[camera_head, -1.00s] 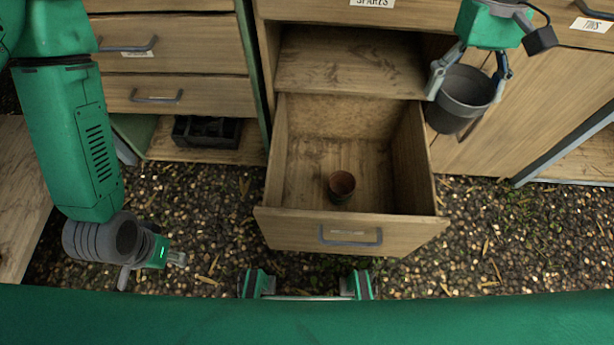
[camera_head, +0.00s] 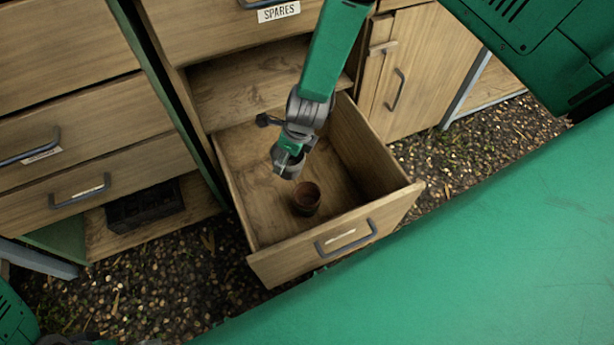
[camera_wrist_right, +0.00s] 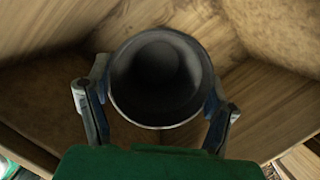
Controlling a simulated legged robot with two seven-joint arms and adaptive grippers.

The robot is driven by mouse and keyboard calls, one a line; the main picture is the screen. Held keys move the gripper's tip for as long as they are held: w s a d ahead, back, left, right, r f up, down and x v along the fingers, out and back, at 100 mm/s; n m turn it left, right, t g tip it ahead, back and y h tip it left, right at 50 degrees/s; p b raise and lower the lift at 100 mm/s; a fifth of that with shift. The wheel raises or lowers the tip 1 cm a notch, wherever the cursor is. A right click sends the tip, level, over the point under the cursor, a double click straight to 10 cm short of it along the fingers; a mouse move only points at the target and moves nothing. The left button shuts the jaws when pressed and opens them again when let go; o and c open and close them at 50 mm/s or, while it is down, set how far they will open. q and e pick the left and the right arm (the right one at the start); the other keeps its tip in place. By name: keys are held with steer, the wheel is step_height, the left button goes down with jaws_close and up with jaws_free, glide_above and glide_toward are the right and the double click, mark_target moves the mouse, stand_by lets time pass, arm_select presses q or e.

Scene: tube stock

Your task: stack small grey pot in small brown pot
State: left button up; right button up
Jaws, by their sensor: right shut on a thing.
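The small brown pot (camera_head: 306,200) stands upright on the floor of the open drawer, near its front panel. My right gripper (camera_head: 292,152) reaches down over the drawer and is shut on the small grey pot (camera_head: 286,166). The grey pot is above and slightly left of the brown pot, apart from it in the picture; its exact height is hard to tell. In the right wrist view, the fingers of my right gripper (camera_wrist_right: 157,108) flank the grey pot (camera_wrist_right: 157,78), whose dark, empty inside shows. The brown pot is not visible there. My left gripper is out of view.
The open drawer (camera_head: 281,262) has wooden side walls close around my right gripper. A shelf opening lies behind it. Closed drawers (camera_head: 90,170) and a black tray (camera_head: 145,204) are at left, a cupboard door (camera_head: 420,85) at right. Gravel covers the ground.

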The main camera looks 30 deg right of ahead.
steer(key=s+d+f+m+h, duration=0.1)
steer(key=s+d+f+m, duration=0.1)
steer(key=d+f+m, duration=0.3)
steer(key=b, duration=0.5)
glide_toward(307, 187)
steer(key=shift+s+a+f+m+t, duration=0.15)
steer(key=shift+s+a+f, duration=0.2)
steer(key=shift+a, duration=0.2)
steer(key=shift+s+a+f+m+t, duration=0.15)
steer(key=shift+s+a+f, duration=0.1)
steer(key=shift+a+f, duration=0.25)
steer(key=shift+f+b, duration=0.35)
steer(key=shift+f, duration=0.15)
steer(key=shift+f, duration=0.1)
steer(key=o, duration=1.1)
